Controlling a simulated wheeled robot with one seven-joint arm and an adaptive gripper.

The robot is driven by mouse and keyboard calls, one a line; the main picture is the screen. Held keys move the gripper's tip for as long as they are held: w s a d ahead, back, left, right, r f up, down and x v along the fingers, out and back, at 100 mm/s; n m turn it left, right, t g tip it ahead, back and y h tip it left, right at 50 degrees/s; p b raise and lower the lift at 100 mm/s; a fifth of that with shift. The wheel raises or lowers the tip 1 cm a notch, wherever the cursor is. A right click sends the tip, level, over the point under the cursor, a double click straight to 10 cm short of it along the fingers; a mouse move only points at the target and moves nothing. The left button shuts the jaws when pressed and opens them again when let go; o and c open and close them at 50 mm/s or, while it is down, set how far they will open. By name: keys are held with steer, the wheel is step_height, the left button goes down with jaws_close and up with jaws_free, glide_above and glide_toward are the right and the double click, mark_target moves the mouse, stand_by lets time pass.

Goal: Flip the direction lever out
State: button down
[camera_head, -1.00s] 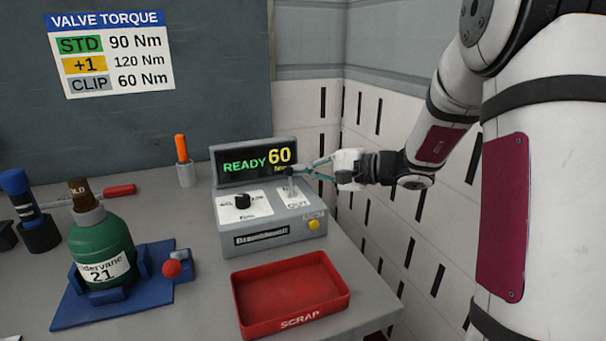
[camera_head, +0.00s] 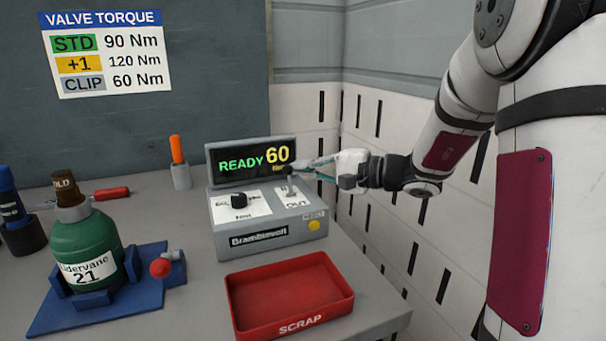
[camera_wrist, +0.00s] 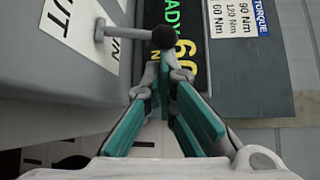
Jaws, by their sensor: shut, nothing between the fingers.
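The direction lever (camera_head: 290,187) stands on the right side of the grey controller's top, by an OUT label. In the wrist view, its pale stem (camera_wrist: 122,34) ends in a black ball knob (camera_wrist: 164,37). An IN label shows beside the stem. I cannot tell which way the lever leans. My gripper (camera_head: 300,167) reaches in from the right, with its fingertips at the knob. In the wrist view, my gripper (camera_wrist: 160,78) is shut and empty, tips just below the knob. I cannot tell whether they touch it.
The controller (camera_head: 260,237) has a READY 60 display (camera_head: 250,162), a black dial (camera_head: 239,201) and a yellow button (camera_head: 314,226). A red scrap tray (camera_head: 290,290) sits in front. A green bottle (camera_head: 85,242) stands in a blue fixture (camera_head: 95,310) at left. A wall is close behind the gripper.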

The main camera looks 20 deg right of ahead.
steer(key=shift+s+f+b, duration=0.1)
steer(key=shift+b, duration=0.7)
steer(key=n+t+y+b, duration=0.1)
steer(key=b, duration=0.4)
steer(key=shift+s+n+b, duration=0.3)
steer(key=shift+s, duration=0.05)
steer(key=s+n+t+y+b, duration=0.1)
steer(key=n+b, duration=0.1)
steer(key=b, duration=0.4)
steer(key=shift+s+y, duration=0.1)
steer(key=shift+y, duration=0.2)
steer(key=shift+s+r+t+b, duration=0.1)
steer(key=shift+r+t+b, duration=0.2)
steer(key=shift+b, duration=0.35)
steer(key=shift+s+b, duration=0.3)
steer(key=shift+b, duration=0.55)
steer(key=shift+s+r+b, duration=0.1)
steer(key=shift+s+b, duration=0.1)
steer(key=shift+b, duration=0.15)
